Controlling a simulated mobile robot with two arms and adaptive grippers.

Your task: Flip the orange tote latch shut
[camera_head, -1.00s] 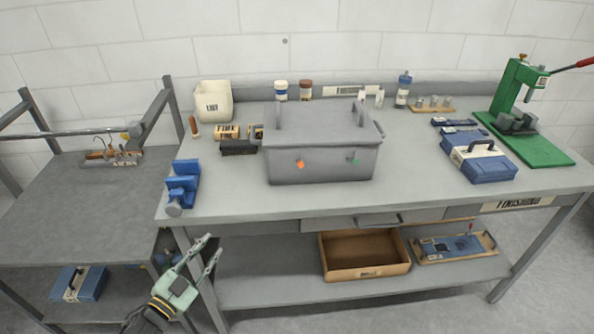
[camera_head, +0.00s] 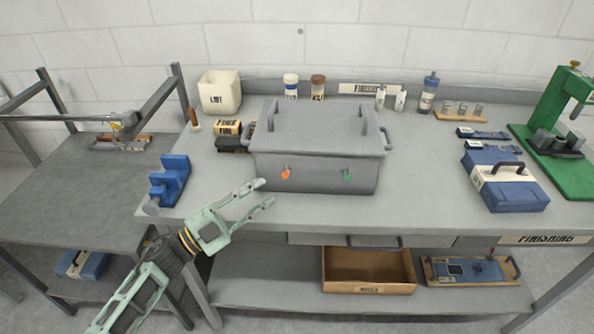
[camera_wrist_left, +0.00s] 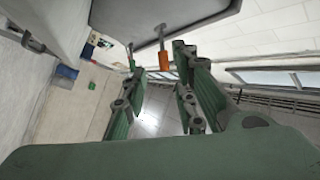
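The grey tote (camera_head: 315,150) stands closed on the workbench, with a handle at each side. On its front face are an orange latch (camera_head: 286,173) at left and a green latch (camera_head: 348,175) at right. My left gripper (camera_head: 267,193) is open and empty, just in front of and below-left of the orange latch, apart from it. In the left wrist view the orange latch (camera_wrist_left: 164,60) shows beyond the open fingers of my left gripper (camera_wrist_left: 158,62), with the green latch (camera_wrist_left: 131,60) further off. My right gripper is not in view.
A blue vise (camera_head: 169,180) sits on the bench's left front corner. Small boxes (camera_head: 228,128) and a white bin (camera_head: 219,91) stand left of the tote. A blue toolbox (camera_head: 503,180) and green press (camera_head: 555,125) are at right. A drawer is below the bench front.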

